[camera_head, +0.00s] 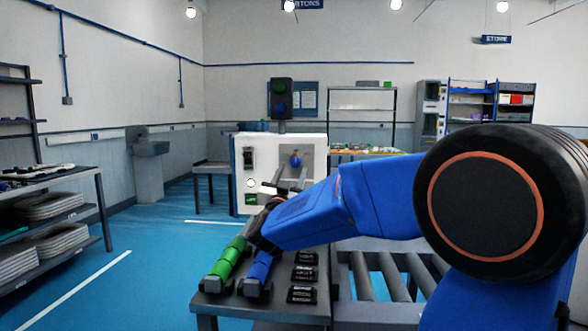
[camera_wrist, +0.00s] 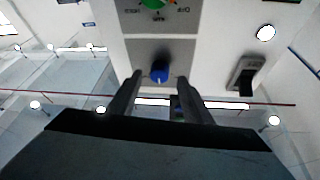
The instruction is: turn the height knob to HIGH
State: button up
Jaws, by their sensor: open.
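A small blue knob (camera_head: 295,160) sits on a grey plate (camera_head: 309,152) on the front of a white panel (camera_head: 241,203). In the wrist view the blue knob (camera_wrist: 160,72) shows near the middle, under small lettering that I cannot read fully. My gripper (camera_head: 290,177) is open and empty, in front of the panel, and appears a little below the knob in the head view. In the wrist view the fingertips of my gripper (camera_wrist: 160,84) lie left and right of the knob; I cannot tell the remaining gap. I cannot read the knob's setting.
A black switch (camera_wrist: 246,75) and a white round spot (camera_wrist: 265,33) are beside the knob plate. A green dial (camera_wrist: 157,4) is at the top edge. Below my arm, a bench holds a green cylinder (camera_head: 228,258), a blue one (camera_head: 259,268) and black blocks (camera_head: 303,273). Rollers (camera_head: 390,275) stand right.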

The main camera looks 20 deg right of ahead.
aim_at(294, 164)
jog(key=shift+x, duration=1.6)
jog(key=c, duration=1.1)
jog(key=shift+o, duration=0.2)
jog(key=shift+m, duration=0.4)
jog(key=m+g, duration=0.1)
jog(key=m, duration=0.1)
jog(key=m+g+h, duration=0.1)
jog(key=m, duration=0.1)
jog(key=m+g+h, duration=0.1)
jog(key=m, duration=0.2)
jog(key=shift+w+a+r, duration=0.1)
jog(key=shift+a+r, duration=0.05)
jog(key=shift+a, duration=0.15)
jog(key=m+g, duration=0.1)
jog(key=m, duration=0.2)
jog(key=m+g, duration=0.1)
jog(key=m, duration=0.2)
jog(key=shift+r+g, duration=0.15)
jog(key=shift+g, duration=0.25)
